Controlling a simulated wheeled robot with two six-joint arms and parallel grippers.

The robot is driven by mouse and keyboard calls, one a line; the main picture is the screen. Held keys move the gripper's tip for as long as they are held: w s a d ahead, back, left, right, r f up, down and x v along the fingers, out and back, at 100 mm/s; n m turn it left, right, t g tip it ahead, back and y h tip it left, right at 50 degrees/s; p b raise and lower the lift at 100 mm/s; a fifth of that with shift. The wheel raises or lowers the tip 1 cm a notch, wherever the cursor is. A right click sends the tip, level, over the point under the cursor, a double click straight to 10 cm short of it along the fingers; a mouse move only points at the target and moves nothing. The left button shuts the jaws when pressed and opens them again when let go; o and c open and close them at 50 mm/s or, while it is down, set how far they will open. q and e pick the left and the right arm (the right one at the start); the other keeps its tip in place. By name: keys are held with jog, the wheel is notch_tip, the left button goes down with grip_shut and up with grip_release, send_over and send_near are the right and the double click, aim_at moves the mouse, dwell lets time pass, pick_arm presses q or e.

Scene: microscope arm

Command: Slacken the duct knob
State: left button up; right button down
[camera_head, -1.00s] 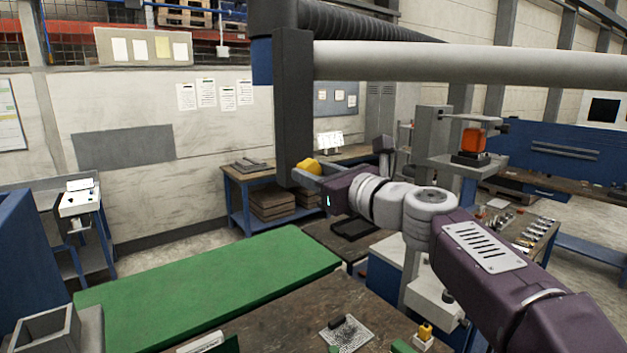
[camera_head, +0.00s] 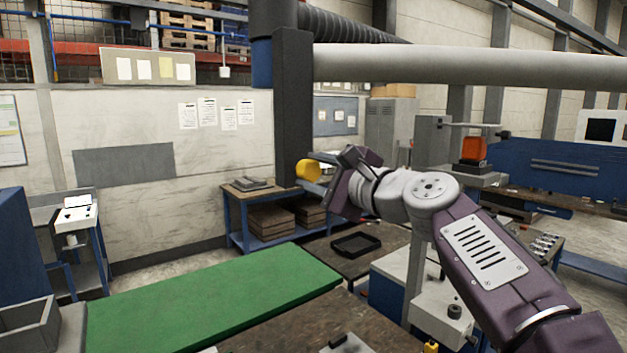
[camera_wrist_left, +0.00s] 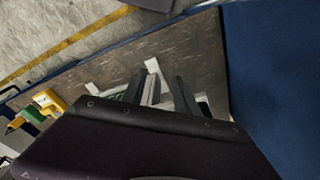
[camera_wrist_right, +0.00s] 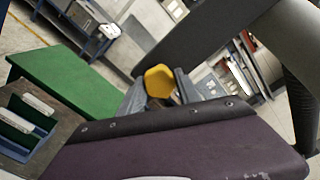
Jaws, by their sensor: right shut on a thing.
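The yellow duct knob (camera_head: 308,170) sits at the lower end of the dark vertical bracket (camera_head: 293,110) of the duct arm. My right gripper (camera_head: 316,167) reaches it from the right and is shut on it. In the right wrist view the faceted knob (camera_wrist_right: 159,82) lies between the two fingers, its far side hidden. My left gripper (camera_wrist_left: 158,90) shows only in the left wrist view, with its fingers apart above the brown worktop; a pale grey strip shows between them, and I cannot tell how far below it lies.
A thick grey tube (camera_head: 470,63) and a black ribbed hose (camera_head: 350,22) run above my right arm. A green mat (camera_head: 215,300) covers part of the bench. A black tray (camera_head: 355,245) and an orange-topped device (camera_head: 473,150) stand beyond my right arm.

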jog(key=shift+f+n+b, duration=0.15)
jog(key=shift+n+b, duration=0.5)
jog(key=shift+n, duration=1.35)
jog(key=c, duration=0.8)
grip_release()
jog(key=shift+c, duration=0.2)
jog(key=shift+s, duration=0.15)
